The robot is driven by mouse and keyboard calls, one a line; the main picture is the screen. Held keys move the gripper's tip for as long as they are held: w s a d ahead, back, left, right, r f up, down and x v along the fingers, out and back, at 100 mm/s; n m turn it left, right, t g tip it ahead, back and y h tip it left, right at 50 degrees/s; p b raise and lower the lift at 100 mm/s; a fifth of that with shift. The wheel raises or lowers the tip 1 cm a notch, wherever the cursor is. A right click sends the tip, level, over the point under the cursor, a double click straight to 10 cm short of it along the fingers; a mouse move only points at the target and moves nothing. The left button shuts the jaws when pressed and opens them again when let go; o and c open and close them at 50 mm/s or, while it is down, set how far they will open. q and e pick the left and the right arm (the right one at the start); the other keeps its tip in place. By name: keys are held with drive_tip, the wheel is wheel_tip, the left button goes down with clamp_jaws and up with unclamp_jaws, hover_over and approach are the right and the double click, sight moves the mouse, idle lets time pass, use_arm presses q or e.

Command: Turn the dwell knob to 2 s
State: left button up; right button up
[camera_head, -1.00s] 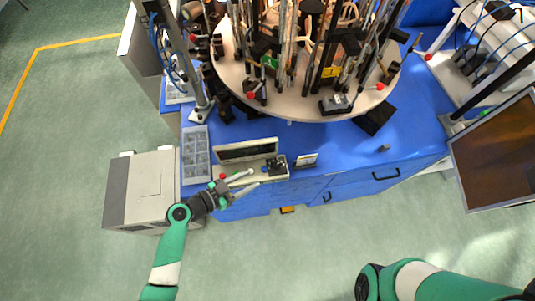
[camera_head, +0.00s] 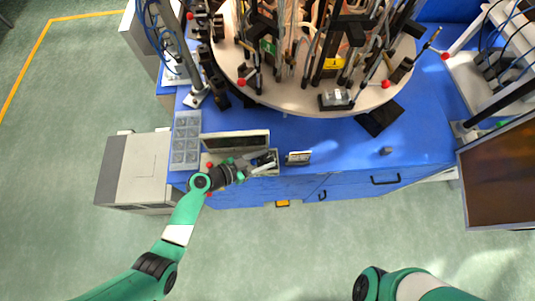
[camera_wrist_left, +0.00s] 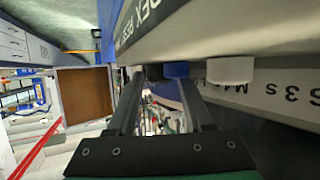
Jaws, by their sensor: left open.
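The control box (camera_head: 205,162) stands at the front edge of the blue table, under a dark upright panel. My left gripper (camera_head: 264,167) is at its right end in the head view. In the left wrist view the left gripper (camera_wrist_left: 160,88) is open, with its two dark fingers pointing at the box front. A blue knob (camera_wrist_left: 177,70) shows near the tip of the right-hand finger, and a white knob (camera_wrist_left: 230,70) is to its right. The printing is upside down and partly cut off, so I cannot tell which knob is dwell or its setting. Contact is unclear.
A round turntable (camera_head: 300,100) crowded with rods and burners stands behind. A grey compartment tray (camera_head: 186,140) lies left of the box, and a small sign (camera_head: 298,157) stands to the right. The blue table's front right is mostly clear.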

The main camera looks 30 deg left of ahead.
use_arm(q)
drive_tip(key=shift+c, duration=0.3)
drive_tip(key=shift+s, duration=0.1)
clamp_jaws()
